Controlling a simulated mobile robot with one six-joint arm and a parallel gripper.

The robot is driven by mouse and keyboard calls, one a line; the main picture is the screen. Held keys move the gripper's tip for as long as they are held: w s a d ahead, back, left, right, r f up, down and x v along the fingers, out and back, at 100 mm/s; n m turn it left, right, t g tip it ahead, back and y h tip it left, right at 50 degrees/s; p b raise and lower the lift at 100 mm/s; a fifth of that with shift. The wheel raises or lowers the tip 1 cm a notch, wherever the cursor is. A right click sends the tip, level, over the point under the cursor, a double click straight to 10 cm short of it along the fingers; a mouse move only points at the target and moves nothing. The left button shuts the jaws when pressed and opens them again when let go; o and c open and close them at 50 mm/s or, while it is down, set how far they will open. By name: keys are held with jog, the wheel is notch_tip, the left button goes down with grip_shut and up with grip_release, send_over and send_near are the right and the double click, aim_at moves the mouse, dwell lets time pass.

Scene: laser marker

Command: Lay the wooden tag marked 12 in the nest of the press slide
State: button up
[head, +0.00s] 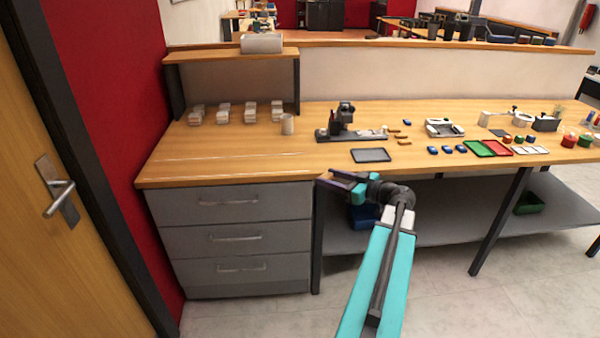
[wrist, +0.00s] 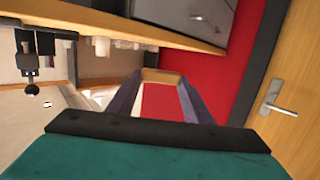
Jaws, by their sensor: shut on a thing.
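My gripper (head: 338,180) is in front of the bench's front edge, pointing left in the head view. In the wrist view my gripper (wrist: 162,84) is shut on a small tan wooden piece (wrist: 163,76), held across its fingertips. It looks like a wooden tag; no number is readable on it. A dark press-like machine (head: 342,116) stands on the bench, behind and above my gripper in the head view. A long flat base with a slide (head: 370,134) runs right from it. The nest is too small to make out.
Several wooden tags (head: 404,142) lie right of the machine. Blue pieces (head: 433,150) and green and red trays (head: 482,148) are farther right. Drawers (head: 240,240) stand below.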

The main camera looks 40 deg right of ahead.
jog(key=p, duration=0.2)
send_over(303, 174)
jog(key=shift+f, duration=0.7)
jog(key=shift+f, duration=1.8)
jog(key=shift+f, duration=0.1)
jog(key=o, duration=1.1)
jog(key=s, duration=0.4)
jog(key=s+r, duration=0.1)
jog(key=s, duration=0.3)
jog(key=s+d+r+b, duration=0.1)
jog(key=s, duration=0.3)
